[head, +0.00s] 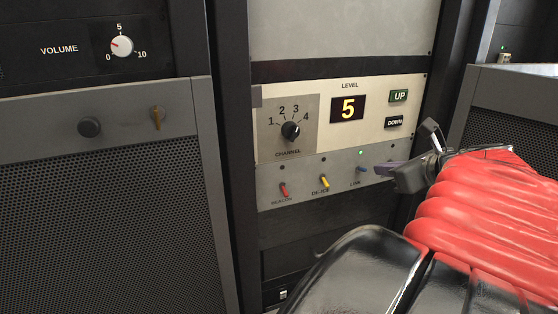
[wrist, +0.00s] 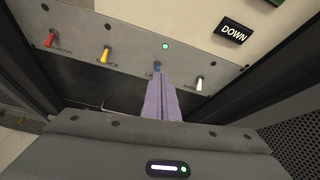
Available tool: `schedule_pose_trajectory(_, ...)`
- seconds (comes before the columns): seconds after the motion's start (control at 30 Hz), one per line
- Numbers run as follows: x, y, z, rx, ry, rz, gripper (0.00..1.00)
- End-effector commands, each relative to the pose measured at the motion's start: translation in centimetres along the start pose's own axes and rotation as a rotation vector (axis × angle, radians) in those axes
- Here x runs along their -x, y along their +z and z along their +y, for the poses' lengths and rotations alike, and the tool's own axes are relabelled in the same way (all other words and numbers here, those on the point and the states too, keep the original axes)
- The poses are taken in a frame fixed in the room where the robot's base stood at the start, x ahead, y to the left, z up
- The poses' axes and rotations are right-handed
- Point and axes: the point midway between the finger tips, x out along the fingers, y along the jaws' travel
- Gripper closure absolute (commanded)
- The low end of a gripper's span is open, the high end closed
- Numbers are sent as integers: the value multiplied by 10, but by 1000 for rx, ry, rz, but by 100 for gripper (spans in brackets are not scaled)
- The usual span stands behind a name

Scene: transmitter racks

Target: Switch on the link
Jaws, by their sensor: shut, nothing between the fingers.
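The blue link switch (head: 361,169) is a small toggle on the grey strip, third from the left in the head view. A green lamp (head: 361,153) glows just above it. In the wrist view the link switch (wrist: 157,66) shows right at the fingertips, partly covered by them, and the lamp (wrist: 165,46) is lit. My gripper (head: 382,168) is shut and empty, its purple-grey fingers (wrist: 160,80) pressed together. The fingertips are at or very close to the switch; I cannot tell whether they touch. The lever's exact tilt is unclear.
A red switch (head: 284,189) and a yellow switch (head: 324,182) sit left of the link switch. A white switch (wrist: 199,84) is close on its right. Above are the channel knob (head: 290,130), the level display (head: 348,108) and the UP and DOWN buttons (head: 394,122). Dark rack posts flank the panel.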

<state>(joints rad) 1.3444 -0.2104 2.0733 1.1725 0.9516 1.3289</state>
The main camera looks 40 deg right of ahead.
Motion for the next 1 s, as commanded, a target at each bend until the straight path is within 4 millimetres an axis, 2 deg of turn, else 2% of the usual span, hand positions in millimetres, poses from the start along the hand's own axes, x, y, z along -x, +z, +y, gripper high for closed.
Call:
schedule_pose_trajectory(0.13,16,7,3,3,6,2,100)
schedule_pose_trajectory(0.33,26,12,5,4,14,5,100)
schedule_pose_trajectory(0.83,26,11,7,5,17,6,100)
schedule_pose_trajectory(0.93,22,10,14,27,36,12,100)
schedule_pose_trajectory(1.0,17,8,26,66,67,22,100)
